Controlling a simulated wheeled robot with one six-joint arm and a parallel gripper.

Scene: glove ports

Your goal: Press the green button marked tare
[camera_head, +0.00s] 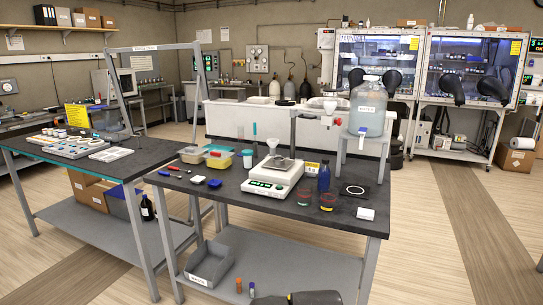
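A white balance (275,178) stands on the dark-topped table in the middle, with a metal pan and a white dish or funnel-like piece on top. Its sloped front panel (264,188) faces me and carries a green-lit display and small marks. I cannot make out which mark is the green tare button; the lettering is too small to read. Nothing is seen touching the panel. My gripper is not recognisable in this view. A dark shape at the bottom edge may be part of my own body.
Right of the balance stand a blue bottle (323,178), two glass dishes with red and green, and a black square plate (354,191). Containers and small tools lie left. A large carboy (368,108) sits on a stand behind. Open floor (440,235) lies right of the table.

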